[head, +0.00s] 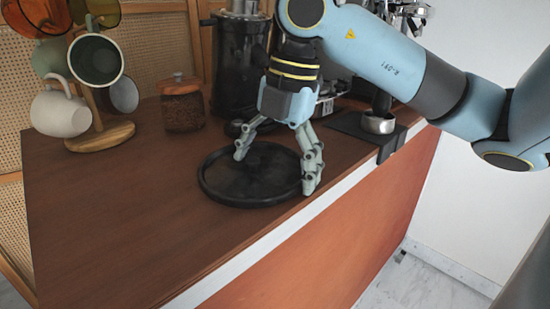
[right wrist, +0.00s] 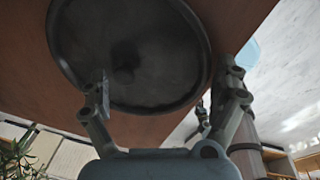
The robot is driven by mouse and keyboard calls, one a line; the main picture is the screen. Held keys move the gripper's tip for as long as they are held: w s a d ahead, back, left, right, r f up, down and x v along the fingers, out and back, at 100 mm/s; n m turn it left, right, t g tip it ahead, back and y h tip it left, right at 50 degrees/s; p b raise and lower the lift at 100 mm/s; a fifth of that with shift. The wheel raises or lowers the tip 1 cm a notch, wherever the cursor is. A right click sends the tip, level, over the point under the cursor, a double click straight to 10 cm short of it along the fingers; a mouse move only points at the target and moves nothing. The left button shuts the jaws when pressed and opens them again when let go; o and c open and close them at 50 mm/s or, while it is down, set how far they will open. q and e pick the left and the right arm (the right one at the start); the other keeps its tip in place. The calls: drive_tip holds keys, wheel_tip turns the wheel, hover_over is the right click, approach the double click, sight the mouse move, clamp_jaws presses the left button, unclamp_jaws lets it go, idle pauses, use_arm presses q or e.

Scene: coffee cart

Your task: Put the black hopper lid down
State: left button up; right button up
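The black hopper lid (head: 228,188) is a wide round disc with a raised rim. It lies flat on the brown counter, near the front edge. My right gripper (head: 273,172) points down over the lid's right part with its fingers spread wide. One fingertip is over the lid and the other is at its right rim. In the right wrist view the lid (right wrist: 165,60) shows a small central knob, which is not clasped by the fingers (right wrist: 168,88). Whether a fingertip touches the lid is unclear.
A wooden mug stand (head: 100,136) with several mugs stands at the back left of the counter (head: 110,220). A glass jar (head: 183,105) and a black appliance (head: 235,65) stand behind the lid. The front left counter is clear.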

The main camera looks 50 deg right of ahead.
drive_tip(key=shift+r, duration=0.3)
wheel_tip(320, 180, up, 12)
drive_tip(key=s+d+p, duration=0.1)
drive_tip(key=p, duration=0.2)
drive_tip(key=shift+s+d+f, duration=0.2)
drive_tip(key=shift+d+f, duration=0.05)
idle(0.4)
